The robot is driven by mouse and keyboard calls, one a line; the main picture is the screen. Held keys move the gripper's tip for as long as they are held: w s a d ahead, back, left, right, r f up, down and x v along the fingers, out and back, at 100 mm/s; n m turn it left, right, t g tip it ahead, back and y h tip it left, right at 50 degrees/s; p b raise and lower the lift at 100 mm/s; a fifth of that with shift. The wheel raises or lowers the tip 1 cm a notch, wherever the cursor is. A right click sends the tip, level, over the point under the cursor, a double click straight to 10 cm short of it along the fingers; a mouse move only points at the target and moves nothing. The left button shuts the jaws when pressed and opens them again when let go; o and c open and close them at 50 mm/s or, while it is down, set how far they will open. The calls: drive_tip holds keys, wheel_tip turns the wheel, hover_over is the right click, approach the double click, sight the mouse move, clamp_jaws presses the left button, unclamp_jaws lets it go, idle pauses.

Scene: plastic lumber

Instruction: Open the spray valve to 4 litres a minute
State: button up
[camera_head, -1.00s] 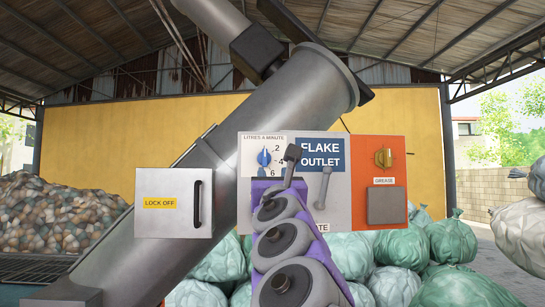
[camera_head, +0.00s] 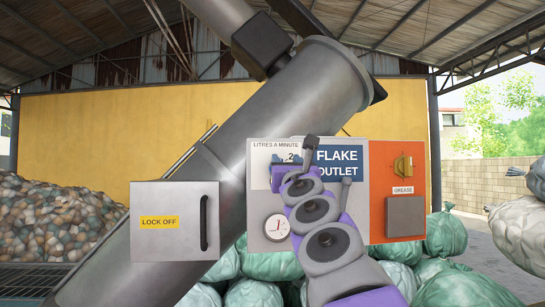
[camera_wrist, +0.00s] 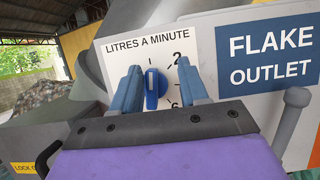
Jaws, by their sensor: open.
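The spray valve is a blue knob (camera_wrist: 155,88) on a white dial plate (camera_wrist: 118,48) marked LITRES A MINUTE. A white line on the knob points roughly upward. The 2 shows at its upper right and the 6 at its lower right; the 4 is hidden behind a finger. My gripper (camera_wrist: 160,84) is open, with one blue-grey finger on each side of the knob in the wrist view. I cannot tell whether the fingers touch it. In the head view my arm covers the knob, and the plate's top edge (camera_head: 275,145) shows.
A round gauge (camera_head: 277,227) sits below. A LOCK OFF box (camera_head: 172,250) is at left.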

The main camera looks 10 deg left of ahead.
drive_tip(key=shift+w+a+f, duration=0.1)
drive_tip(key=shift+w+a, duration=0.2)
drive_tip(key=shift+a, duration=0.4)
drive_tip(key=shift+w+a+f, duration=0.1)
drive_tip(key=shift+w+a, duration=0.2)
drive_tip(key=shift+a, duration=0.4)
drive_tip(key=shift+w+d, duration=0.1)
drive_tip(key=shift+d, duration=0.35)
drive_tip(key=shift+c, duration=0.5)
drive_tip(key=shift+d, duration=0.1)
drive_tip(key=shift+c, duration=0.7)
drive_tip(key=shift+a, duration=0.2)
drive_tip(key=c, duration=0.4)
drive_tip(key=shift+r, duration=0.1)
drive_tip(key=shift+d, duration=0.15)
